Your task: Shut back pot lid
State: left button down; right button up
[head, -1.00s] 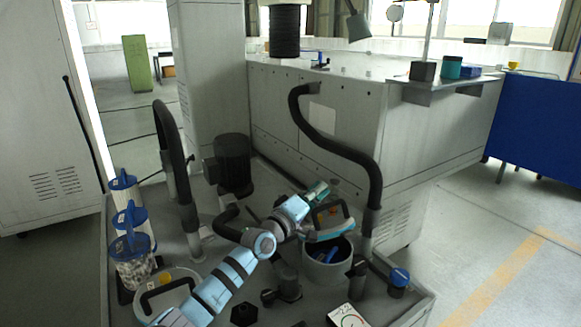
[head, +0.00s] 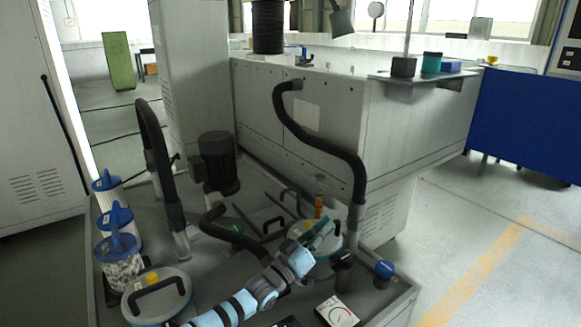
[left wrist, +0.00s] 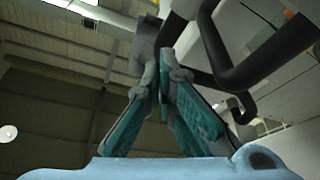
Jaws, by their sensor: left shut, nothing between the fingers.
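The back pot's lid (head: 296,248) is a pale disc with a black handle, partly behind my left arm. It looks down over its pot, and no opening shows; whether its rim is fully seated is hidden. My left gripper (head: 322,232) has teal fingers, is shut and empty, and is over the lid close to its handle. I cannot tell if it touches the lid. In the left wrist view the teal fingers (left wrist: 165,95) meet at their tips with nothing between them. My right gripper is not in view.
A front pot (head: 157,293) with a black-handled lid sits at lower left, by several blue-lidded clear canisters (head: 120,258). Black hoses (head: 318,140) rise behind the work area. A blue-capped part (head: 384,269) and a dial gauge (head: 337,312) are at right on the tray.

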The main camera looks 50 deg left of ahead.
pick_arm(q)
jog(key=shift+d+f+m+h+b, duration=0.25)
jog(key=shift+f+m+b, duration=0.25)
jog(key=shift+f, duration=0.1)
jog(key=shift+d+f+m+h+b, duration=0.3)
jog(key=shift+f+m+b, duration=0.25)
jog(key=shift+f, duration=0.1)
jog(key=shift+d+f+m+h+b, duration=0.25)
jog(key=shift+f+m+b, duration=0.25)
jog(key=shift+f, duration=0.1)
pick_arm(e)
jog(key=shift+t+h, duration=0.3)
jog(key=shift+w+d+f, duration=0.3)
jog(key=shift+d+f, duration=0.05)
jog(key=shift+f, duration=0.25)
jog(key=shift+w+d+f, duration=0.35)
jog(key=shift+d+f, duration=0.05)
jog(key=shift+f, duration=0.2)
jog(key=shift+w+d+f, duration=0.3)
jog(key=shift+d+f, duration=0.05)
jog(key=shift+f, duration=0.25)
